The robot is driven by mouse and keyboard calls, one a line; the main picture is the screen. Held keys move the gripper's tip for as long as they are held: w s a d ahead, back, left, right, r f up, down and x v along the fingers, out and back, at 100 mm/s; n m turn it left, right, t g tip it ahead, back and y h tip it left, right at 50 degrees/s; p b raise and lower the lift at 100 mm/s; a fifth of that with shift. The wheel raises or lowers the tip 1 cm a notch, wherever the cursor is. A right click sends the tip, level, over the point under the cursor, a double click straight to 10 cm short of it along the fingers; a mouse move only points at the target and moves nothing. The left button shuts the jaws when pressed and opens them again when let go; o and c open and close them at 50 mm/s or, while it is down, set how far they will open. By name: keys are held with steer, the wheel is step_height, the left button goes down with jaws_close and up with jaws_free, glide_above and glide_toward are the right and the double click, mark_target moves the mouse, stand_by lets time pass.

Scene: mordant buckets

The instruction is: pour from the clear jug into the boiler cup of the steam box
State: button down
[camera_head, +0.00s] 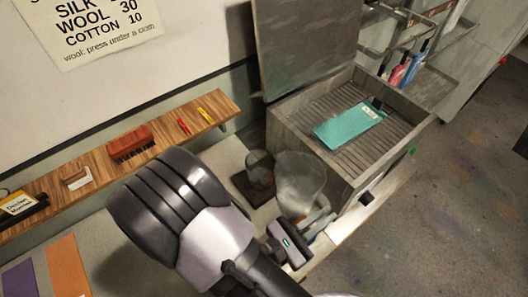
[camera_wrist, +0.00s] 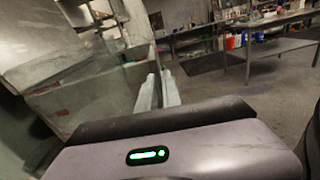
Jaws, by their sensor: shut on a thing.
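The clear jug (camera_head: 299,180) is see-through and stands out in front of the steam box's left side in the head view. My gripper (camera_head: 316,222) is shut on the jug at its lower right side. A small clear cup (camera_head: 260,166) on a dark square base is just left of the jug; it appears to be the boiler cup. The jug's rim is close to it; I cannot tell whether they touch, or whether the jug holds liquid. The grey steam box (camera_head: 292,137) is open, its lid raised. In the wrist view, my gripper's fingers (camera_wrist: 157,92) point away.
A teal cloth (camera_head: 348,124) with a tag lies on the box's slats. A wooden shelf (camera_head: 75,180) holds a brush (camera_head: 131,144) and small items at left. Bottles (camera_head: 413,63) stand on a rack behind. Open floor (camera_head: 460,200) lies right.

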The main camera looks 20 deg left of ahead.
mark_target(304, 205)
steer(key=shift+s+r, duration=0.15)
steer(key=shift+s, duration=0.15)
steer(key=shift+w+r+h+p, duration=0.3)
steer(key=shift+w+p, duration=0.05)
steer(key=shift+p, duration=0.25)
steer(key=shift+s+a+r+n+p, duration=0.15)
steer(key=shift+a+r+n+p, duration=0.05)
steer(key=shift+r+n+p, duration=0.4)
steer(key=shift+n+p, duration=0.2)
steer(key=a+n, duration=0.1)
steer(key=w+a+n+p, duration=0.1)
steer(key=n, duration=0.1)
steer(key=w+a+n+p, duration=0.1)
steer(key=shift+w+a+r+n, duration=0.1)
steer(key=shift+a+r+n, duration=0.1)
steer(key=shift+r+n, duration=0.1)
steer(key=shift+w+a+f+n, duration=0.1)
steer(key=shift+w+a+n, duration=0.2)
steer(key=shift+w+n, duration=0.15)
steer(key=shift+s+a+n, duration=0.1)
steer(key=shift+a+n, duration=0.2)
steer(key=shift+n, duration=0.15)
